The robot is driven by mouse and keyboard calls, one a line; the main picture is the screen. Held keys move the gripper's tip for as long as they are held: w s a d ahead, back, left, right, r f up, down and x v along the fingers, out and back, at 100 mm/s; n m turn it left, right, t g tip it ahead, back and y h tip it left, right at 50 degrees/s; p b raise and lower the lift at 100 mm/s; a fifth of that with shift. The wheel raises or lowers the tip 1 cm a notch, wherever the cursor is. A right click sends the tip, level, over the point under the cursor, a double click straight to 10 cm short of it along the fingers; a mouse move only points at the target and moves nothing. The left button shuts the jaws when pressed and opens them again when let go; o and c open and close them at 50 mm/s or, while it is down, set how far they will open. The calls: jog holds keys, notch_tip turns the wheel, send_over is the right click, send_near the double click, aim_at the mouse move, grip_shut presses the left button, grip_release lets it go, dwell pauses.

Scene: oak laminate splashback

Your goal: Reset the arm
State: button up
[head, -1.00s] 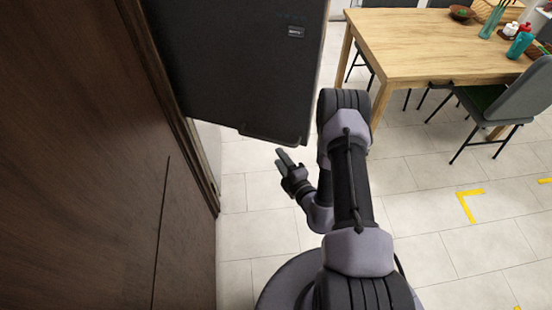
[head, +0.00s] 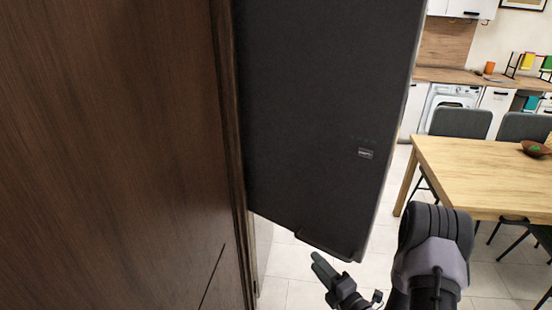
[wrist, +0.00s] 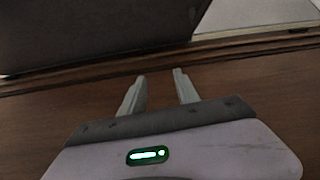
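My gripper (head: 318,262) is low in the head view, just below the bottom edge of the dark door in the picture. In the wrist view its two grey fingers (wrist: 160,75) stand apart with nothing between them. My arm folds down at the bottom right of the head view. The dark grey door (head: 320,110), with a small label, hangs open beside a brown wood panel (head: 110,150). The gap between fingertips and door cannot be judged.
The brown panel fills the left side. A wooden table (head: 480,170) with a bowl (head: 536,148) and grey chairs (head: 460,123) stands at right. A counter (head: 450,76) and washing machine (head: 452,97) are behind. Tiled floor (head: 300,295) shows below the door.

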jog(key=s+a+r+n+g+y+b, duration=0.1)
jog(key=s+a+r+n+g+y, duration=0.4)
jog(key=a+r+n, duration=0.5)
jog(key=s+a+r+n+g+y+b, duration=0.2)
jog(key=s+a+r+n+g, duration=0.5)
jog(key=n, duration=0.5)
jog(key=s+d+f+n+g+h+b, duration=0.25)
jog(key=s+n+h, duration=0.55)
jog(key=s+n, duration=0.7)
jog(key=d+r+n+t+h, duration=0.4)
jog(key=d+n, duration=0.3)
jog(key=shift+w+d, duration=0.3)
jog(key=shift+w, duration=0.15)
